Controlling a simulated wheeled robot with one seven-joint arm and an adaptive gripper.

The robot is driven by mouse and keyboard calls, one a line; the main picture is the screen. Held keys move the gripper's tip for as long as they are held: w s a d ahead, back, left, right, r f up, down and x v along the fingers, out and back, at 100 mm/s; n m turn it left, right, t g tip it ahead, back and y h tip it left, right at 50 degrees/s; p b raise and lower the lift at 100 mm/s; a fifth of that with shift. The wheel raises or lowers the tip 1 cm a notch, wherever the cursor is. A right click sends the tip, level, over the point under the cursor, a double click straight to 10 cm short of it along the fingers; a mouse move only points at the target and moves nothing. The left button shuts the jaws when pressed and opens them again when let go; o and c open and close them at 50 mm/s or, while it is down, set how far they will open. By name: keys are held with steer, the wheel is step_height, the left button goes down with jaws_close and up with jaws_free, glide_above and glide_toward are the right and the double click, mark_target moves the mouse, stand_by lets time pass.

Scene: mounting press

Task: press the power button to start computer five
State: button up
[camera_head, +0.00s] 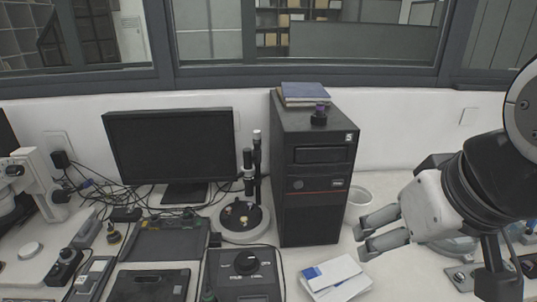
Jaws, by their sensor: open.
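A black computer tower (313,170) stands upright on the white bench, with a white label reading 5 near the top right of its front. A round button (298,184) shows at the left of its front panel, beside a thin red line; I take it for the power button. My gripper (360,240) is open and empty, to the right of the tower and apart from it, with its fingers pointing left. The monitor (170,146) left of the tower has a dark screen.
A blue book (304,94) and a small dark bottle (319,115) lie on top of the tower. A small microscope (243,218) stands close to the tower's left.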

steer(key=shift+c, duration=0.3)
jaws_close()
stand_by(1.0)
